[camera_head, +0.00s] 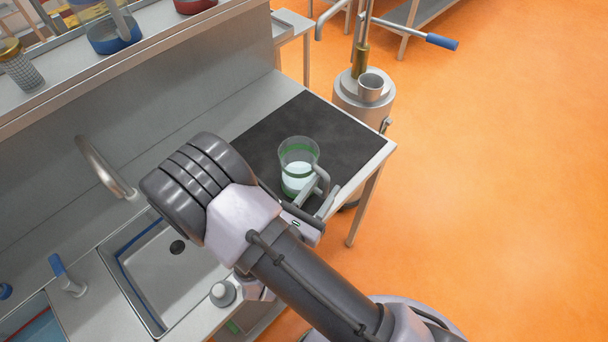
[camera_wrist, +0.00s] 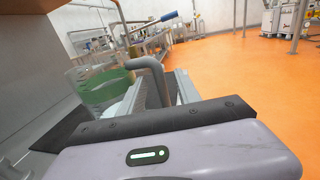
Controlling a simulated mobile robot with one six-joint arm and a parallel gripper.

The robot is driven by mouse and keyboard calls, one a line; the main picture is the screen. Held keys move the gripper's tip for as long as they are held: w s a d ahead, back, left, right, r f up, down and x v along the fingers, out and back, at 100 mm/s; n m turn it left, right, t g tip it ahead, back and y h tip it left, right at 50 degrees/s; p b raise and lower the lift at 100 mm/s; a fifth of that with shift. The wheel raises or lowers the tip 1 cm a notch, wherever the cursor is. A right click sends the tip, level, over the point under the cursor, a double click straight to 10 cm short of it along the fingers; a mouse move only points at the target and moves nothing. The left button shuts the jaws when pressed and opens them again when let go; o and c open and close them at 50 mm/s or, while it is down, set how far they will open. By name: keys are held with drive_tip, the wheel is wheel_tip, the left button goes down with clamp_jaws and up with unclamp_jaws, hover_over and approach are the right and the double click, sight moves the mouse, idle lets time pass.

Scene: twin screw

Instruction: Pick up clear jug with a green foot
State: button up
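The clear jug (camera_head: 291,161) with green bands and a pale content stands upright on the dark mat at the counter's end. Its grey handle (camera_head: 322,178) faces my gripper. In the wrist view, the jug (camera_wrist: 97,88) is at the left, with the handle (camera_wrist: 150,65) arching toward the fingers. My gripper (camera_head: 317,198) is beside the jug at handle height. Its two fingers (camera_wrist: 168,90) stand apart with the handle seemingly between them; contact cannot be told. The jug's foot is partly hidden by my gripper and wrist.
The dark mat (camera_head: 340,135) is otherwise clear, ending at the counter's right edge. A metal cylinder machine (camera_head: 350,95) with a blue-handled lever stands just beyond. A sink (camera_head: 165,262) and a faucet (camera_head: 103,168) lie left. A shelf (camera_head: 150,45) holds other vessels.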

drive_tip(key=shift+x, duration=1.15)
drive_tip(key=shift+s, duration=0.1)
clamp_jaws()
idle(0.4)
